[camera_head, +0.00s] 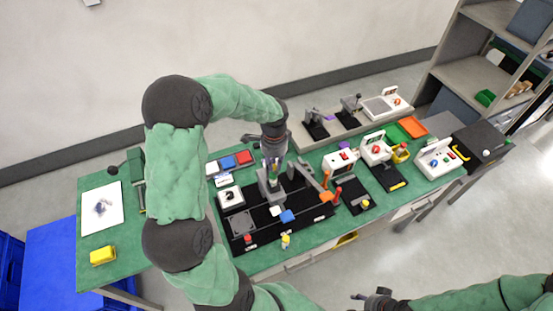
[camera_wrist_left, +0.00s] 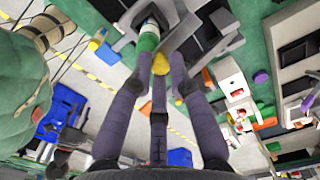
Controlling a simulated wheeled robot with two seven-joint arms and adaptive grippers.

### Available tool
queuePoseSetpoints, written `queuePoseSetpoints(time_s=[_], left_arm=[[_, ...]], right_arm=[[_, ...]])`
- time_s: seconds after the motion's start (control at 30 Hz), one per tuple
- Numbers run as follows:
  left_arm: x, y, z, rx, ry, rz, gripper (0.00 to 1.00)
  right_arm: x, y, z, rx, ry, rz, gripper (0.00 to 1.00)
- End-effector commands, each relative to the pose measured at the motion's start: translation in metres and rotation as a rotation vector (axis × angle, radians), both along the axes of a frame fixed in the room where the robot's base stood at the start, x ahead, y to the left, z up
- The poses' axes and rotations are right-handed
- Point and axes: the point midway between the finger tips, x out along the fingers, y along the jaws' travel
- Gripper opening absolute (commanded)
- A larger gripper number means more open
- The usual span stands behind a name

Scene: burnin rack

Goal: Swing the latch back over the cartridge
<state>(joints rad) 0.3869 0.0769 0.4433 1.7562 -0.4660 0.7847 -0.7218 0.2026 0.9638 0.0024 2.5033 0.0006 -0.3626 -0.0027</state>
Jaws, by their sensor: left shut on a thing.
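My left gripper (camera_head: 272,160) reaches down over a grey fixture (camera_head: 270,190) on the black plate in the head view. A green and white cylinder (camera_wrist_left: 148,38), likely the cartridge, sits just beyond the knob in a grey holder. The rest of the latch is largely hidden, and I cannot tell its angle. My right gripper (camera_head: 378,298) is low at the bottom of the head view, away from the table; its fingers are unclear.
The green table (camera_head: 130,260) carries several devices. A white box with a red button (camera_head: 341,160) is farther right.

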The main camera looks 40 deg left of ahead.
Motion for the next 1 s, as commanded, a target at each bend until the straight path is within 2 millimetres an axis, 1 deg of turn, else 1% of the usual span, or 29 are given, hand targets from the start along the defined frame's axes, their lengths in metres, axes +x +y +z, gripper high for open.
queuePoseSetpoints(time_s=[0.2,0.4,0.97,1.0], left_arm=[[-0.0053,0.0022,0.0013,0.0,0.0,-0.13,0.0],[-0.0077,0.0033,0.0008,0.001,-0.001,-0.201,0.0],[-0.0088,0.0041,0.0003,0.001,-0.001,-0.232,0.0],[-0.0088,0.0041,0.0003,0.001,-0.001,-0.232,0.22]], right_arm=[[0.0,0.0,0.0062,0.0,0.0,0.0,0.48],[0.0,0.0,0.0085,0.0,0.0,0.0,0.48],[-0.0001,0.0,0.0092,0.0,0.0,0.0,0.48],[-0.0001,0.0,0.0092,0.0,0.0,0.0,0.48]])
